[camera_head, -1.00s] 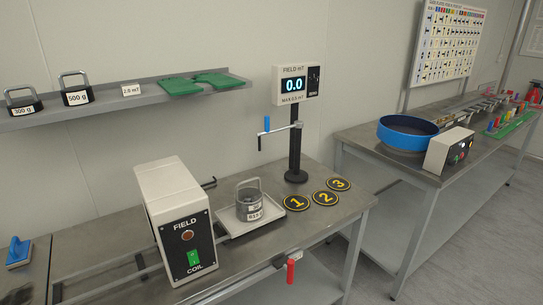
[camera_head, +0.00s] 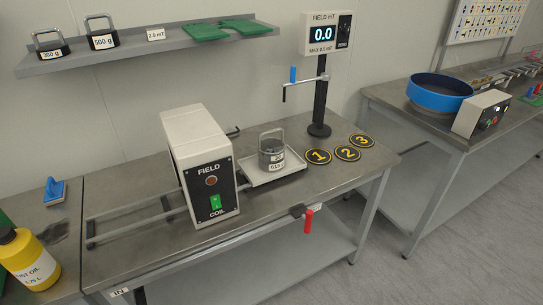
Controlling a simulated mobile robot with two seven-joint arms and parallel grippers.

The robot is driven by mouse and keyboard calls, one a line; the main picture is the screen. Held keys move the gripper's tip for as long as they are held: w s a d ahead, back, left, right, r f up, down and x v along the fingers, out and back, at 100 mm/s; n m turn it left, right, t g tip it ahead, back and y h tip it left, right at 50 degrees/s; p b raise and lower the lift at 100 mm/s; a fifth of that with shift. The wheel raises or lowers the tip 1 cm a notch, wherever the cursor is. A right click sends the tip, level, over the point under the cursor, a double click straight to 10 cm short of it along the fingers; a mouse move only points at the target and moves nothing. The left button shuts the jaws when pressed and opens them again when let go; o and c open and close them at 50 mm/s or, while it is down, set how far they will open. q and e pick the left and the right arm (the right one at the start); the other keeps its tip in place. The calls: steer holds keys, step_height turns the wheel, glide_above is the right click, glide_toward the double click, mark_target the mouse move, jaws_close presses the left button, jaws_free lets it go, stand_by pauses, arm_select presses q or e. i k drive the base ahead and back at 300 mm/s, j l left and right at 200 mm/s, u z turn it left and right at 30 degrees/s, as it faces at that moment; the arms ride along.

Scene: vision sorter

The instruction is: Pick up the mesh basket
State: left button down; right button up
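A small grey cylindrical container (camera_head: 271,155) with an upright handle and a white label stands on a shallow metal tray (camera_head: 295,169), right of the field coil box. It looks like the mesh basket, but its mesh is too small to make out. It stands upright. Neither my left nor my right gripper is in view, and nothing is seen touching the container.
The field coil box (camera_head: 206,168) stands on rails (camera_head: 125,226) left of the tray. A meter post (camera_head: 319,105) with a crank and numbered discs (camera_head: 346,153) are to the right. A weight shelf (camera_head: 130,54) hangs behind. A yellow oil bottle (camera_head: 28,262) is front left.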

mark_target(270, 151)
steer(key=i+l+u, duration=0.3)
steer(key=l, duration=0.35)
steer(key=i+l+u, duration=0.15)
steer(key=i+l, duration=0.15)
steer(key=i+l+u, duration=0.2)
steer(key=l, duration=0.2)
steer(key=i+l+u, duration=0.15)
steer(key=l, duration=0.25)
steer(key=i+l+u, duration=0.15)
steer(key=l, duration=0.25)
steer(key=k+j, duration=0.05)
